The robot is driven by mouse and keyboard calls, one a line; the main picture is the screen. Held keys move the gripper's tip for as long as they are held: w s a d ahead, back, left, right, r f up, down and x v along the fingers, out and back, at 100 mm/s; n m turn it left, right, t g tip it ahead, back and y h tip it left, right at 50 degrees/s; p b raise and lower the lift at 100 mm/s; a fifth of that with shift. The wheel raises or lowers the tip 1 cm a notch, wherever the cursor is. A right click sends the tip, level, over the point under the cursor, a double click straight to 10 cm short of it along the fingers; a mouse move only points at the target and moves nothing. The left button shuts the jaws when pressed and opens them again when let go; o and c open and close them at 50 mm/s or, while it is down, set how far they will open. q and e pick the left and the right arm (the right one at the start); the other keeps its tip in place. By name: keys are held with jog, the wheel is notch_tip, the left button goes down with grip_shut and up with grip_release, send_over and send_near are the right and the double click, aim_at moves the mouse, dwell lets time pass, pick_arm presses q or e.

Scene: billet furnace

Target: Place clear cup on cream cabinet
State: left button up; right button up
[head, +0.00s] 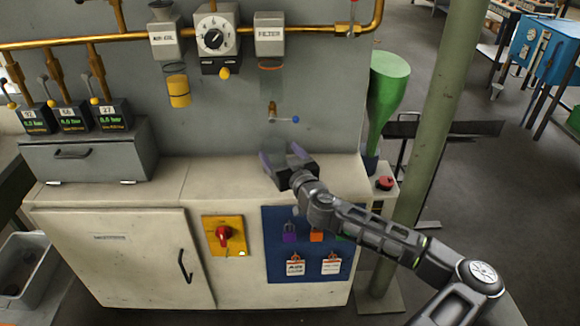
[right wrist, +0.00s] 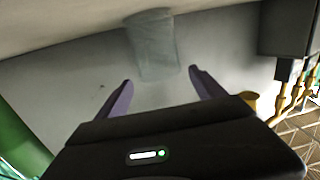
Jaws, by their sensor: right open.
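The clear cup (right wrist: 155,48) shows in the right wrist view as a pale, see-through tapered shape. It is just beyond my fingertips, with one end at the cream surface. In the head view I cannot clearly make it out. The cream cabinet (head: 130,250) stands below the grey wall, with a flat top. My right gripper (head: 281,154) is over the right part of that top, near the wall. In the right wrist view my right gripper (right wrist: 160,80) is open, its purple-grey fingers apart with nothing between their tips. My left gripper is not in view.
A grey gauge box (head: 90,155) stands on the cabinet's left. A green funnel (head: 387,90) and a green post (head: 440,110) stand at the right. The middle of the cabinet top is clear.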

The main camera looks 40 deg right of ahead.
jog(key=v, duration=0.7)
jog(key=shift+s+a, duration=0.15)
jog(key=shift+s, duration=0.15)
dwell(0.4)
